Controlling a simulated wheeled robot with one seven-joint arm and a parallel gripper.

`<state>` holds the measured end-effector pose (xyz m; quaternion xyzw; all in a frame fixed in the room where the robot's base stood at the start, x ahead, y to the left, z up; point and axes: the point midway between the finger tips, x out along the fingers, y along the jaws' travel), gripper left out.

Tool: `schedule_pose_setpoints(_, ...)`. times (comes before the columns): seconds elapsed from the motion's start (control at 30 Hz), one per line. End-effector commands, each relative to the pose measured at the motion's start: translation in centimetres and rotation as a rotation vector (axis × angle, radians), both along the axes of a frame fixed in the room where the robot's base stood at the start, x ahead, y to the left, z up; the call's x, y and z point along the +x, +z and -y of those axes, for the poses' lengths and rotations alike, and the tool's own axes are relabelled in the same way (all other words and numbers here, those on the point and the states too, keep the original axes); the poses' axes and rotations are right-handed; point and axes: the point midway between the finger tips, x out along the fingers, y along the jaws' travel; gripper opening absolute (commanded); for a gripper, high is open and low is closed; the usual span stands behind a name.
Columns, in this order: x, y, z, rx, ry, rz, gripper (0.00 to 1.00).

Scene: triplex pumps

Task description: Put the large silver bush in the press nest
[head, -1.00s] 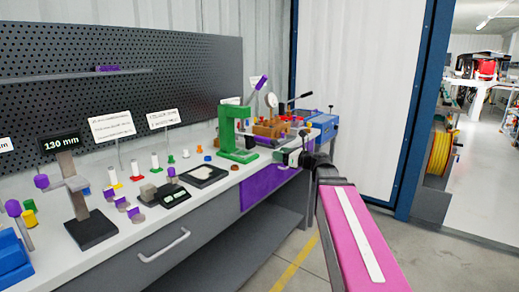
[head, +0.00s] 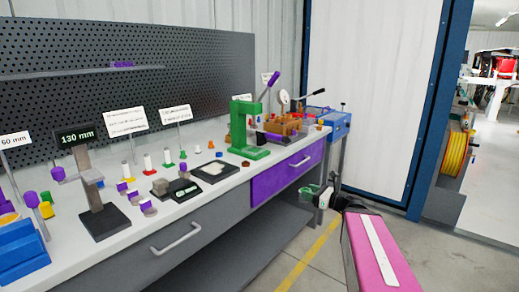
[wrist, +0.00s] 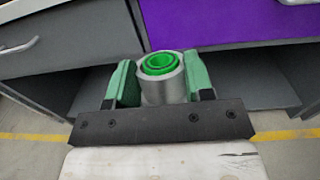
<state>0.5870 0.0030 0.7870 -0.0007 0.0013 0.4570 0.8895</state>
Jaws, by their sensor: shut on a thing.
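My gripper (head: 318,194) is in front of the bench, below the bench top and beside the purple drawer. In the wrist view, my gripper (wrist: 162,82) has its green fingers on either side of a silver bush (wrist: 163,90) and is shut on it. The bush is a short, wide cylinder with green rings showing at its open end. The green press (head: 248,130), with a purple-tipped lever, stands on the bench to the upper left of my gripper. The press nest is too small to make out at its base.
The white bench top (head: 190,205) carries a 130 mm gauge stand (head: 98,215), a black tray (head: 215,172) and several small coloured parts. The purple drawer (head: 285,175) is shut. A blue box (head: 330,121) stands at the far end. Open floor lies right of the bench.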

Motion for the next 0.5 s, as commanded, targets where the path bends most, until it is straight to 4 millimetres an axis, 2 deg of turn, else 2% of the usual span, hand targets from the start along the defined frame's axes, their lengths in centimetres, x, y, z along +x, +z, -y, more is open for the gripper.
schedule_pose_setpoints(0.17,2.8,2.9,-1.3,-0.008,-0.003,0.001,0.15)
schedule_pose_setpoints(0.5,8.1,10.4,-4.8,-0.010,-0.022,-0.002,0.15)
